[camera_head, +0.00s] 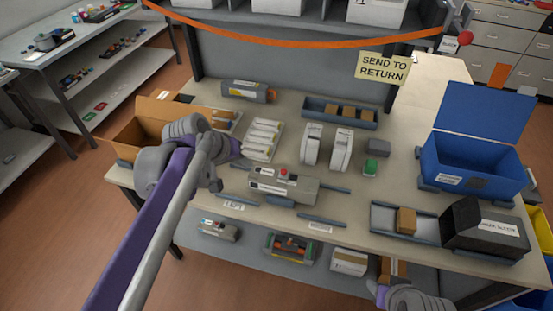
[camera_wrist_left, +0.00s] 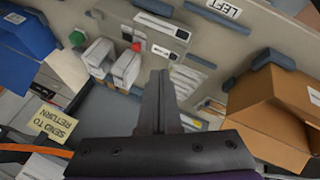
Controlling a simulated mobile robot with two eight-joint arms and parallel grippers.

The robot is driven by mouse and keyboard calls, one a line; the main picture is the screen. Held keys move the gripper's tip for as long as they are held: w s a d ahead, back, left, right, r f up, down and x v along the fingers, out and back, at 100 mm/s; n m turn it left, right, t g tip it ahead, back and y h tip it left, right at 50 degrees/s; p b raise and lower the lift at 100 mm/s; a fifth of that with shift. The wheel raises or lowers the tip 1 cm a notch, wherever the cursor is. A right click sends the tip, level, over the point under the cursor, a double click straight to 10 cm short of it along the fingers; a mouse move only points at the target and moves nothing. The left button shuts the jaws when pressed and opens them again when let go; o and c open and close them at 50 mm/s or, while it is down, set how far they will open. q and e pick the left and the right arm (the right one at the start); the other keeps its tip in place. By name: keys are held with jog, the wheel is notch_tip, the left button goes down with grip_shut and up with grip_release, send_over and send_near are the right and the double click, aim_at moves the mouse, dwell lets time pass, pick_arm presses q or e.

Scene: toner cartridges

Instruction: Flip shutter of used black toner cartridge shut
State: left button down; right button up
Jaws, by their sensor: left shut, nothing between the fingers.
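A long grey cartridge-like unit (camera_head: 283,186) with a pale label and a red knob on top lies in the middle of the workbench. It also shows at the top of the left wrist view (camera_wrist_left: 148,24). I cannot make out whether its shutter is open, nor be certain it is the used black cartridge. Another dark grey cartridge (camera_head: 246,91) with an orange end lies at the back. My left gripper (camera_head: 238,148) is shut and empty, above the bench left of the grey unit; its fingers (camera_wrist_left: 160,78) touch nothing visible. My right gripper (camera_head: 374,287) is low at the front, its jaws unclear.
White packets (camera_head: 262,140) and two upright white units (camera_head: 326,147) stand behind the grey unit. An open cardboard box (camera_head: 125,139) is at left, a blue lidded bin (camera_head: 470,162) at right. Low rails (camera_head: 322,220) flank the unit. A black box (camera_head: 484,228) is front right.

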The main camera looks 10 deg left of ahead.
aim_at(284, 173)
pick_arm(q)
jog(key=x, duration=1)
jog(key=shift+w+d+b, duration=0.1)
jog(key=shift+d+b, duration=0.15)
jog(key=shift+b, duration=0.05)
jog(key=shift+w+d+f, duration=0.1)
jog(key=shift+w+d, duration=0.1)
jog(key=shift+d, duration=0.35)
jog(key=shift+w+d+f, duration=0.1)
jog(key=shift+w+d, duration=0.15)
jog(key=shift+d, duration=0.3)
jog(key=shift+w+d+f, duration=0.1)
jog(key=shift+w+d, duration=0.15)
jog(key=shift+d, duration=0.25)
jog(key=shift+s+d, duration=0.1)
jog(key=shift+d, duration=1.85)
jog(key=shift+a, duration=0.15)
